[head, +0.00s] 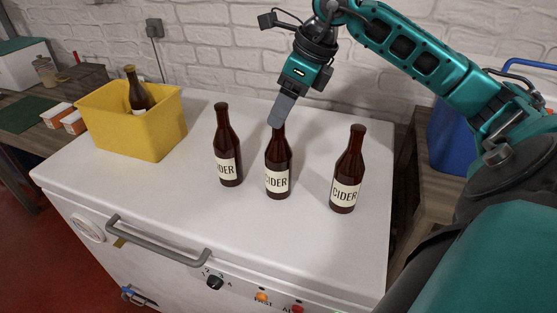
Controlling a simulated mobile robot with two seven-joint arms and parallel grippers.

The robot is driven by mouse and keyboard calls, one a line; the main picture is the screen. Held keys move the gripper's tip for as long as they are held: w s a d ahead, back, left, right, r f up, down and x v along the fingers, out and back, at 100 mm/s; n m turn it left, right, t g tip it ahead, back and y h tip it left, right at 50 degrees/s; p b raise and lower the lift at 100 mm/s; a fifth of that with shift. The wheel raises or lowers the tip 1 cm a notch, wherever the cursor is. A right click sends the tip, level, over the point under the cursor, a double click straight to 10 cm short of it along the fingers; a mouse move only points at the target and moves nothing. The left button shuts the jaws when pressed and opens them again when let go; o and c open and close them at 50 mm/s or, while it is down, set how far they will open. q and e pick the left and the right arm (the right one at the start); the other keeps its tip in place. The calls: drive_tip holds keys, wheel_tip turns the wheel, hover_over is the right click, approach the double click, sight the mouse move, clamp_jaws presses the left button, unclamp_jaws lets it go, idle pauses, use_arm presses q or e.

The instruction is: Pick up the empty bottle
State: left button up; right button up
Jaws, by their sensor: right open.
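Three dark brown bottles with cream "CIDER" labels stand upright in a row on a white chest top: a left bottle (228,146), a middle bottle (278,164) and a right bottle (348,170). I cannot tell from this view which one is empty. Another brown bottle (137,92) leans inside the yellow bin (140,133). My right gripper (277,120) is open, pointing down at the neck of the middle bottle; its finger covers the bottle's top. Whether it touches the neck is unclear. My left gripper is not in view.
The white top (215,248) has free room in front of the bottles. A grey handle (158,247) and knobs line its front. A blue container (449,140) stands at right. A wooden counter with small boxes (64,118) is at left. A white brick wall is behind.

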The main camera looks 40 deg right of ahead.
hover_over(279, 158)
drive_tip(key=w+d, duration=0.1)
drive_tip(key=w, duration=0.2)
drive_tip(key=f, duration=0.5)
drive_tip(key=shift+s+d+f, duration=0.15)
drive_tip(key=shift+d+f, duration=0.05)
drive_tip(key=shift+c, duration=0.2)
clamp_jaws()
drive_tip(key=shift+r, duration=0.1)
